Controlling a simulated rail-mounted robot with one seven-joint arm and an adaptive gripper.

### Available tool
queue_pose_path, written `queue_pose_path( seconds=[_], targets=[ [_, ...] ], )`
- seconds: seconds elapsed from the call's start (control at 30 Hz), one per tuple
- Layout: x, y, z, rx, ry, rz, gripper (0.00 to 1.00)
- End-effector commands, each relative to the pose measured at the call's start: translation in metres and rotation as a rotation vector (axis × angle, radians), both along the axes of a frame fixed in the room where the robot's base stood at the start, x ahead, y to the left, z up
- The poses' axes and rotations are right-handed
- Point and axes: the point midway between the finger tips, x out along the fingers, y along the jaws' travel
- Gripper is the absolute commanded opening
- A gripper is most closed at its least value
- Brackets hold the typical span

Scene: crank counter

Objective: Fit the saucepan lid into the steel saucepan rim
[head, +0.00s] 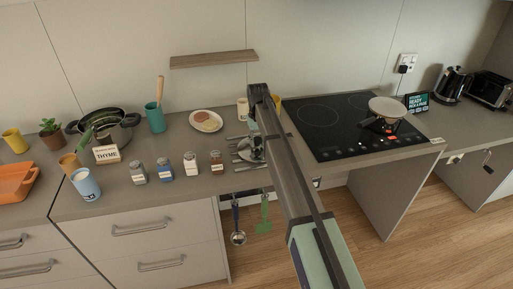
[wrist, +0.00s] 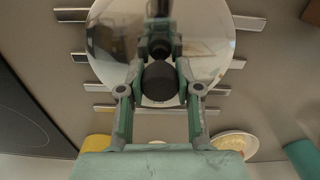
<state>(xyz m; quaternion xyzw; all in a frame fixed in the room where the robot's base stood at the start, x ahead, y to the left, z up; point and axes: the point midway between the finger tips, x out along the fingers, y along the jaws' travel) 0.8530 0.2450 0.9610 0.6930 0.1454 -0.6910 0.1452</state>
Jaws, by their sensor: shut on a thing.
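The saucepan lid (wrist: 108,45) is a round, shiny disc with a dark round knob (wrist: 160,84). My gripper (wrist: 160,88) is shut on the knob, one finger on each side, and the lid mirrors it. In the head view the lid (head: 250,153) is partly hidden by my arm and lies over grey slats on the counter; I cannot tell whether it touches them.
Spice jars (head: 190,163), a thyme box (head: 107,154) and a blue cup (head: 86,184) stand in front of and beside the pot. A teal utensil holder (head: 155,118) and a plate of food (head: 206,121) are behind.

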Motion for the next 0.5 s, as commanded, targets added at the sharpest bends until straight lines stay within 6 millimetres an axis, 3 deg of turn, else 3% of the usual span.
queue_pose_path(
  seconds=[0.5],
  targets=[
    [0.0, 0.0, 0.036, -0.001, 0.002, 0.0, 0.03]
  ],
)
